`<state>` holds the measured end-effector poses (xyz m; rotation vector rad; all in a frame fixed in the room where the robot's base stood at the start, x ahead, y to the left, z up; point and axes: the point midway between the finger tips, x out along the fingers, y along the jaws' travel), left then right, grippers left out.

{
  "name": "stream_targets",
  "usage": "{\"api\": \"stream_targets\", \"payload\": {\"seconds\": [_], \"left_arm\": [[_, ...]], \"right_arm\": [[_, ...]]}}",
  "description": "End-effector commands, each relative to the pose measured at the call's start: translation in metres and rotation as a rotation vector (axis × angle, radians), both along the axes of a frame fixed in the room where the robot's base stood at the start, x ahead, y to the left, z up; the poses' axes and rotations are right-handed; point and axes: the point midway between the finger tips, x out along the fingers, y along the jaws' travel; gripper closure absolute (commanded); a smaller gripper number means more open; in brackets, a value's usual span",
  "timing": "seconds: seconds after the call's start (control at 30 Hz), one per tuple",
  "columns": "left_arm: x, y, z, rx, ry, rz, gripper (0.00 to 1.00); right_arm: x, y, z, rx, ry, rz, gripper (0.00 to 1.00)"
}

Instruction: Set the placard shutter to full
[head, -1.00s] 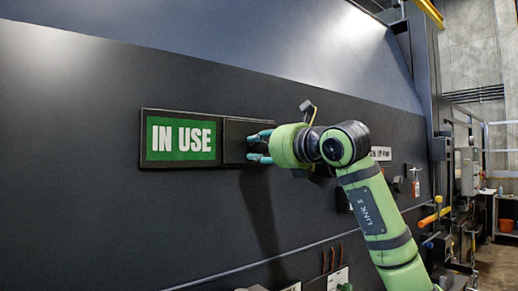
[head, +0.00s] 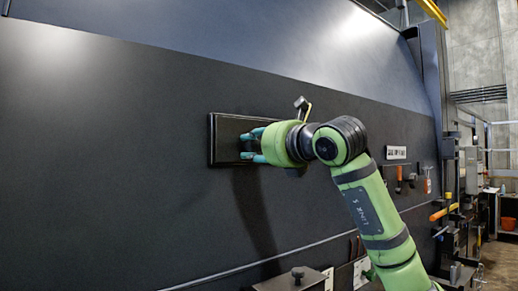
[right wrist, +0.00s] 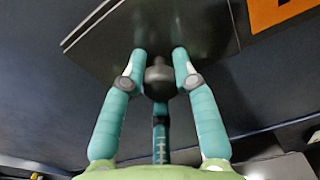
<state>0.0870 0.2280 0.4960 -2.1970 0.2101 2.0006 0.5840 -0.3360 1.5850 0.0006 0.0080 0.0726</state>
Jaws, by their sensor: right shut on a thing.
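The placard is a wide black frame (head: 212,140) on the dark machine wall. Its plain dark shutter (head: 228,143) covers the left part, and no green IN USE sign shows. My right gripper (head: 253,146) is at the shutter, its teal fingers shut around the dark round knob (right wrist: 159,80) in the right wrist view. The shutter (right wrist: 195,28) lies beyond the fingertips there. An orange panel (right wrist: 275,12) with part of a dark mark shows beside the shutter at the upper right. My gripper and arm hide the placard's right part in the head view. My left gripper is out of view.
The wall (head: 110,150) around the placard is flat and clear on the left. To the right are a small white label (head: 396,153) and hanging tools (head: 411,178). A grey box (head: 292,281) with a knob is low in front.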

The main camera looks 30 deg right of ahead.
Motion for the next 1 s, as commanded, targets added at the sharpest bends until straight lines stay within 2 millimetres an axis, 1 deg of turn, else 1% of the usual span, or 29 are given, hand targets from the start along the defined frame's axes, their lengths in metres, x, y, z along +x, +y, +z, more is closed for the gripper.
{"api": "stream_targets", "payload": {"seconds": [0.03,0.17,0.27,0.3,0.33,0.47,0.63,0.73,0.87,1.0], "left_arm": [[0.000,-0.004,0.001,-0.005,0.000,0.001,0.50],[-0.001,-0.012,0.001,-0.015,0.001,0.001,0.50],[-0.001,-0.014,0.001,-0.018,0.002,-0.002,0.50],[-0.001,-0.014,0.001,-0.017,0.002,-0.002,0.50],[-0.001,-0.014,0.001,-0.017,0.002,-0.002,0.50],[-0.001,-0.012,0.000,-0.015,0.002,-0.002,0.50],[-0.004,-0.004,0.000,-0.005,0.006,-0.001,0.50],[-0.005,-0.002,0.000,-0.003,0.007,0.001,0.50],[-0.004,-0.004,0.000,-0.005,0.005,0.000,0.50],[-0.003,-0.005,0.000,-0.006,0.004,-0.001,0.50]], "right_arm": [[-0.003,0.004,0.008,0.002,-0.023,0.011,1.00],[-0.003,0.004,0.008,0.002,-0.023,0.011,1.00],[-0.003,0.004,0.009,0.003,-0.024,0.011,1.00],[-0.003,0.004,0.009,0.003,-0.024,0.011,0.55],[-0.003,0.003,0.009,0.003,-0.024,0.010,0.46],[-0.002,0.003,0.006,0.002,-0.018,0.009,0.46],[-0.002,0.002,0.004,0.002,-0.013,0.007,0.46],[-0.005,0.002,0.004,0.002,-0.012,0.007,0.46],[-0.022,0.000,0.004,-0.001,-0.014,0.006,0.46],[-0.052,-0.002,0.005,-0.002,-0.016,0.004,0.46]]}}
